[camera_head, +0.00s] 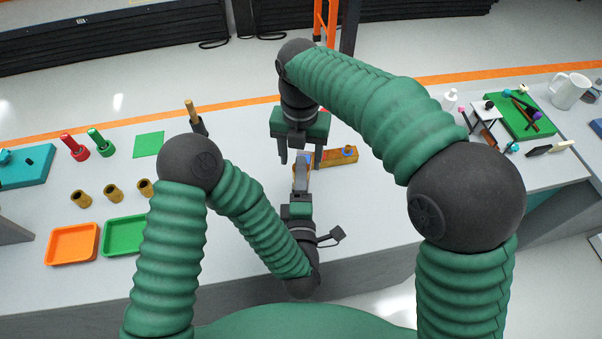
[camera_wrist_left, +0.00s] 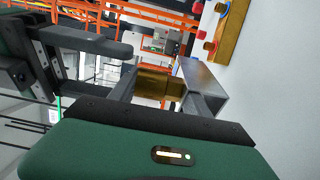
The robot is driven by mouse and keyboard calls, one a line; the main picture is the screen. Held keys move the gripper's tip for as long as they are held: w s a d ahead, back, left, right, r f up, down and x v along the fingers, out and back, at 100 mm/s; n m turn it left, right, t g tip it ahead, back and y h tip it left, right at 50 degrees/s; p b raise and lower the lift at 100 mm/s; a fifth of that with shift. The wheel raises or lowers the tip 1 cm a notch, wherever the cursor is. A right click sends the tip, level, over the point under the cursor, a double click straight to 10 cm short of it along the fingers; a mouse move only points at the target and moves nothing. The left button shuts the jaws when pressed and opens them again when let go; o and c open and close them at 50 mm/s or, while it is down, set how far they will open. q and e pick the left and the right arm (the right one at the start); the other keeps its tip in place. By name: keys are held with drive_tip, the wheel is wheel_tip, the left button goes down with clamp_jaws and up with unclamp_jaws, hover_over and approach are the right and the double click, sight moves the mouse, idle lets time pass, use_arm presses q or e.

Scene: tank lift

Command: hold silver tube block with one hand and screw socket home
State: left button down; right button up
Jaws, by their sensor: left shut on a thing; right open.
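The silver tube block (camera_head: 300,181) is gripped by my left gripper (camera_head: 301,194) above the bench; it also shows in the left wrist view (camera_wrist_left: 203,80). A brass-coloured socket (camera_wrist_left: 157,84) sits at the block's left side in that view, apparently against or partly in it; how deep is hidden. My right gripper (camera_head: 300,160) points down over the block, its two fingers apart. It also shows at left in the wrist view (camera_wrist_left: 125,68), its fingertips near the socket's outer end. I cannot tell whether they touch the socket.
A yellow bar with a blue ring (camera_head: 338,157) lies just behind the block. Brass sockets (camera_head: 112,193), an orange tray (camera_head: 72,244) and a green tray (camera_head: 123,235) stand at left. A green board (camera_head: 513,116) and white mug (camera_head: 569,91) are at right.

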drive_tip(key=shift+c, duration=0.5)
wheel_tip(320, 180, up, 3)
drive_tip(key=shift+w+f, duration=0.1)
drive_tip(key=shift+f, duration=0.05)
drive_tip(key=shift+r, duration=0.4)
wheel_tip(320, 180, down, 8)
drive_tip(key=shift+f, duration=0.1)
